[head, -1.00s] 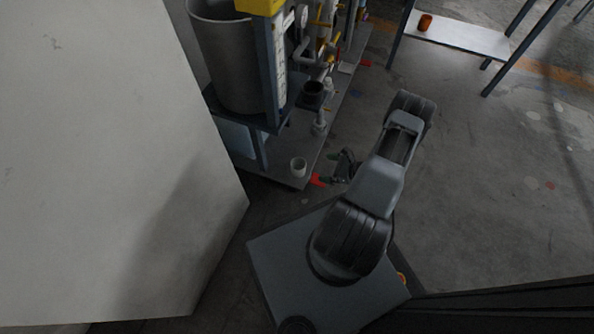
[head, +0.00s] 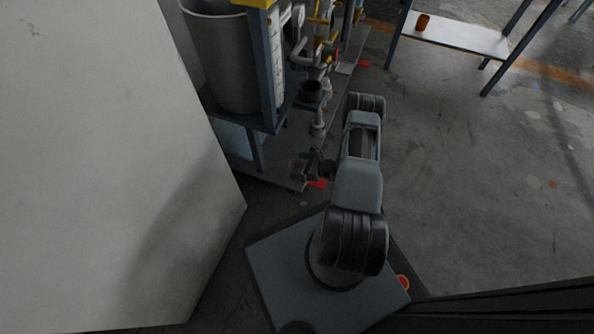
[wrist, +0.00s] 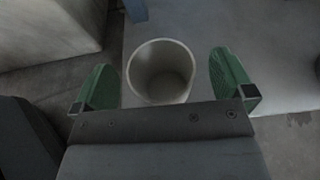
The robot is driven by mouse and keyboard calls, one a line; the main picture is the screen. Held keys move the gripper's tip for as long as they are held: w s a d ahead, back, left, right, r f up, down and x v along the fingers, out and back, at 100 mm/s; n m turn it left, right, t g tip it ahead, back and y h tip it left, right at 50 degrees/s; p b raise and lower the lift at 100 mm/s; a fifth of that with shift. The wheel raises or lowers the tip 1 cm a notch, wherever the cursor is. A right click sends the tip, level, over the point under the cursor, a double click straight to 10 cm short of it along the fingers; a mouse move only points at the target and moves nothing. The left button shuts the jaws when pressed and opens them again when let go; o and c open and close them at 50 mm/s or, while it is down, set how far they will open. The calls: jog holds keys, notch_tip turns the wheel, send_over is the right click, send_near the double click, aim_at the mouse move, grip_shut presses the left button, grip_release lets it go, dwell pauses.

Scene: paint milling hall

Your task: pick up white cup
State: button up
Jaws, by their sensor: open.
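The white cup (wrist: 161,72) stands upright in the wrist view, its round mouth facing the camera. My gripper (wrist: 168,85) is open, with one green finger on each side of the cup and a gap visible on both sides. In the head view my gripper (head: 309,166) is at the near end of the grey platform, over the cup (head: 296,168), which is partly hidden by it. The head view is too small to show how low the fingers reach on the cup.
A large grey tank (head: 222,62) and pipework stand on the platform (head: 273,174) behind the cup. A big pale block (head: 100,170) fills the left.

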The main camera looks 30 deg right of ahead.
jog(key=shift+x, duration=0.8)
jog(key=c, duration=1)
jog(key=shift+o, duration=0.2)
jog(key=shift+r, duration=0.15)
